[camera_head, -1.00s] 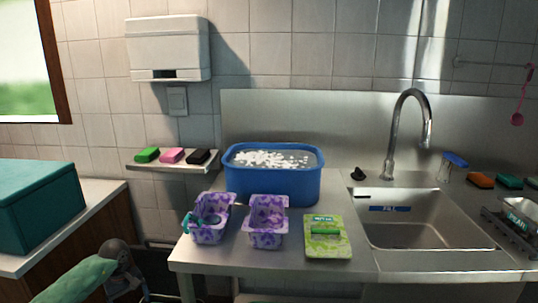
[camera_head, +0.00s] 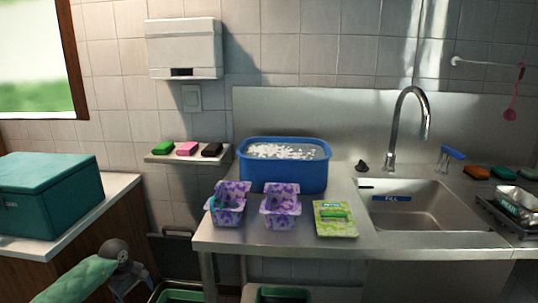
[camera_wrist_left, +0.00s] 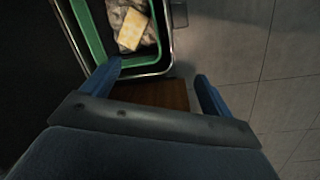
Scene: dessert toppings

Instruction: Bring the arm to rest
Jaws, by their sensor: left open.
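My left arm comes in at the lower left of the head view, its green sleeve beside the counter's left end. My left gripper (camera_head: 132,286) hangs low there, below counter height and clear of the counter. In the left wrist view the left gripper (camera_wrist_left: 160,75) has its two blue fingers spread apart with nothing held between them. Below it shows part of a green-lined bin (camera_wrist_left: 91,38) with crumpled stuff and a yellowish piece inside. My right gripper is in neither view.
The steel counter (camera_head: 290,238) holds a blue tub (camera_head: 284,178) of white bits, two purple-patterned cups (camera_head: 228,212) (camera_head: 281,212), a green packet (camera_head: 335,219) and a sink (camera_head: 415,206). A teal box (camera_head: 45,205) stands on the left counter. Green bins (camera_head: 282,293) are on the floor.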

